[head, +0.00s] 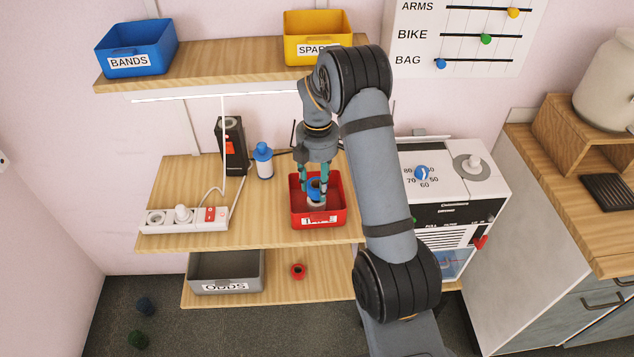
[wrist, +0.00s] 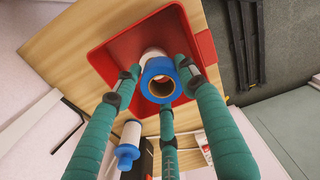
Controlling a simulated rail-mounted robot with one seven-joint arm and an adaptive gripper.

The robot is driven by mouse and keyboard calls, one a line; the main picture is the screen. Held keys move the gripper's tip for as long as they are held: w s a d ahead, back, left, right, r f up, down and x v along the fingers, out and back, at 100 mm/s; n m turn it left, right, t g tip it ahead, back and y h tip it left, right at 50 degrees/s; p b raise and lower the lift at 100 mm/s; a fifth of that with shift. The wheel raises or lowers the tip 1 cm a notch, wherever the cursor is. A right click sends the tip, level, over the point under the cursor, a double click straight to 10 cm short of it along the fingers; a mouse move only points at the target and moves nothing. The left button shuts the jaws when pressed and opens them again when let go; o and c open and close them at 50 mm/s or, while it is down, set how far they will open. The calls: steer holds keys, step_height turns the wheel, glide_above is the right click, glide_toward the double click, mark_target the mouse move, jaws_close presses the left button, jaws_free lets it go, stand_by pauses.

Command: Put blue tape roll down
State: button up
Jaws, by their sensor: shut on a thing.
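The blue tape roll (wrist: 160,65) shows in the wrist view as a blue ring with a white part behind it. It also shows in the head view (head: 315,186), partly hidden by my fingers. My gripper (head: 316,190) points down with its teal fingers shut around the roll. In the wrist view the fingertips (wrist: 159,82) press on it from several sides. The roll is within the outline of a red bin (head: 334,215), which stands on the wooden shelf board. I cannot tell whether the roll touches the bin's floor.
A white bottle with a blue cap (head: 263,163) and a dark box (head: 232,146) stand left of the bin. A power strip (head: 185,220) lies at the left edge. Below are a grey bin (head: 226,270) and a red ring (head: 298,271). A white machine (head: 450,200) stands right.

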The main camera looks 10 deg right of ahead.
mark_target(317, 188)
steer(key=shift+w+d, duration=0.15)
steer(key=shift+w, duration=0.5)
step_height(317, 188, down, 3)
steer(key=shift+r+p, duration=0.1)
steer(key=shift+p, duration=0.5)
steer(key=shift+f, duration=0.35)
steer(key=shift+f, duration=0.3)
steer(key=o, duration=1.1)
steer(key=shift+o, duration=0.2)
step_height(317, 188, up, 13)
steer(key=shift+f, duration=0.15)
